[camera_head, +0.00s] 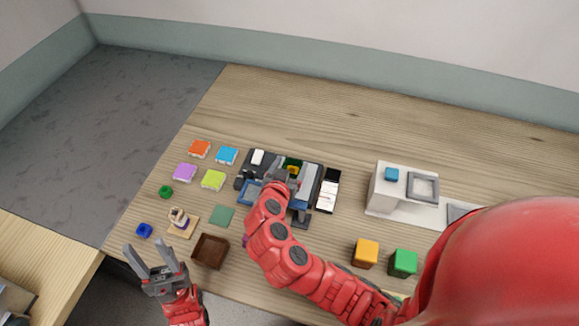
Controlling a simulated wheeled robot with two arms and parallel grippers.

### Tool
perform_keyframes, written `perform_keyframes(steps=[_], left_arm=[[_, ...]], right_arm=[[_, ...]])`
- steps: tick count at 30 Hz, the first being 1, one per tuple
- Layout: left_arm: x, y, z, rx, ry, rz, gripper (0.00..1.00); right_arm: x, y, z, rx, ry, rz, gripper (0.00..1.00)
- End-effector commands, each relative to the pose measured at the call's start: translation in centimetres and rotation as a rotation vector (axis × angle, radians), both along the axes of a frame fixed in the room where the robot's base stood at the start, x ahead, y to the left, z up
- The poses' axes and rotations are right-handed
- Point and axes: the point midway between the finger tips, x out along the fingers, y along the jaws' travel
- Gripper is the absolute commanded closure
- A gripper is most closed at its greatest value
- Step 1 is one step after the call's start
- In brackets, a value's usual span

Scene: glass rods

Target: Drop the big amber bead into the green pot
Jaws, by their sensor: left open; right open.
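I cannot make out a bead or a pot for certain. An amber-orange cube (366,253) stands on the right half of the wooden table, and a green cube (404,263) stands just right of it. A small dark green thing with yellow on it (293,165) shows on the dark tray beyond my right gripper. My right gripper (303,190) is over the dark tray, open; its arm hides part of the tray and what lies under it. My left gripper (148,246) is open and empty at the table's front left edge.
Several coloured blocks, among them an orange one (199,149), lie at the left. A brown box (210,250), a flat green square (222,216) and a small blue ring (144,230) lie nearer. A white stand (388,196) is at the right. The table's back is clear.

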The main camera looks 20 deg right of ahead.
Motion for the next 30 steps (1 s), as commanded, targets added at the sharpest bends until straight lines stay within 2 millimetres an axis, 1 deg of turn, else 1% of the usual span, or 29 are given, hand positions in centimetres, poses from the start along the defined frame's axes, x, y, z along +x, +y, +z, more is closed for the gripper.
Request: perform_keyframes(steps=[5,8,13,15,18,27,30], left_arm=[[0.0,0.0,-0.6,0.000,0.000,0.000,0.50],[0.0,0.0,-1.4,0.000,0.000,0.000,0.50],[0.0,0.0,-2.8,0.000,0.000,0.000,0.50],[0.0,0.0,-1.7,0.000,0.000,0.000,0.50],[0.0,0.0,-1.3,0.000,0.000,0.000,0.50],[0.0,0.0,-0.9,0.000,0.000,0.000,0.50],[0.0,0.0,-1.0,0.000,0.000,0.000,0.50]], right_arm=[[-0.7,0.7,0.3,0.000,-0.003,0.004,0.21],[-1.8,1.4,0.7,-0.001,-0.004,0.006,0.21],[-4.5,3.4,1.9,0.001,-0.005,0.009,0.21],[-5.4,4.0,2.9,0.006,0.000,0.009,0.21],[-6.8,4.8,3.6,0.005,0.003,0.006,0.21],[-11.2,7.8,5.5,0.004,0.004,0.007,0.21],[-12.2,8.5,6.1,0.004,0.000,0.005,0.21]])
